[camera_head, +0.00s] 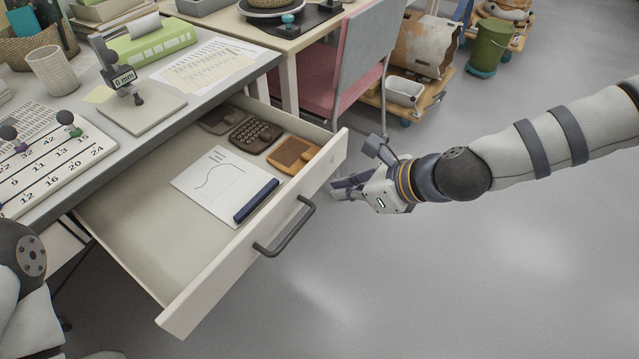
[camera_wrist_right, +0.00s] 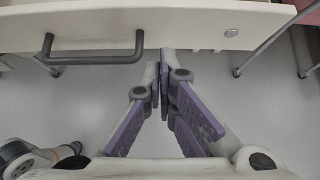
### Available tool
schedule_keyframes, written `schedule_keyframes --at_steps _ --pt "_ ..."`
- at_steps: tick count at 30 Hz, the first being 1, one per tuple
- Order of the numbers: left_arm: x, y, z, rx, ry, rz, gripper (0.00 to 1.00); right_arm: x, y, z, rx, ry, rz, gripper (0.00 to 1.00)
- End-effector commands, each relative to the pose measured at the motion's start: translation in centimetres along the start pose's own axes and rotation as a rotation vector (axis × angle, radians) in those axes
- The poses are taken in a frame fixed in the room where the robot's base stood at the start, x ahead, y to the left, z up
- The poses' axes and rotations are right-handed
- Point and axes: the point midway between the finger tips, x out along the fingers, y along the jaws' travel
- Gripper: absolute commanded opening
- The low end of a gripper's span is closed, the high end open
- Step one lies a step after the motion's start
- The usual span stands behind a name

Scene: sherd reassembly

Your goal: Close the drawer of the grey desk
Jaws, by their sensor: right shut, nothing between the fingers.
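The grey desk (camera_head: 190,103) stands at the left in the head view. Its white drawer (camera_head: 130,244) is pulled far out. The drawer front has a dark grey bar handle (camera_head: 286,228), which also shows in the right wrist view (camera_wrist_right: 95,58). My right gripper (camera_head: 337,188) is shut and empty, just outside the drawer front near its far end, right of the handle. In the right wrist view its purple-padded fingers (camera_wrist_right: 162,72) meet below the drawer front (camera_wrist_right: 190,27), with no clear contact. My left gripper is not in view; only part of my left arm shows at the left edge.
In the drawer lie a paper sheet with a curve (camera_head: 215,180), a dark blue bar (camera_head: 257,200), a calculator (camera_head: 256,134) and a brown item (camera_head: 293,154). A pink chair (camera_head: 345,60) stands behind the drawer. The floor (camera_head: 450,270) at the right is clear.

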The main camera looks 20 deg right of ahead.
Motion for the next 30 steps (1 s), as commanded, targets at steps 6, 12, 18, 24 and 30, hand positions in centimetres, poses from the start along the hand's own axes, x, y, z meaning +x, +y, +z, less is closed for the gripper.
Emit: schedule_keyframes --at_steps 6,12,18,24,30 --pt "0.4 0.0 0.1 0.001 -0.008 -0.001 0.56 3.1 0.1 1.9 -0.005 -0.001 0.001 0.00" --pt "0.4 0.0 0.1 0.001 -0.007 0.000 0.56 4.1 0.1 2.8 -0.002 0.000 0.001 0.00" --pt "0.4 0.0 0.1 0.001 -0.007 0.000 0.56 4.2 0.1 2.8 -0.002 0.000 0.001 0.00" --pt "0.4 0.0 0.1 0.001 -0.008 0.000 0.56 4.3 0.1 2.9 -0.003 0.000 0.001 0.00" --pt "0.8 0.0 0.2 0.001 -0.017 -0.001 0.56 5.8 0.1 4.1 -0.002 0.001 0.001 0.00"
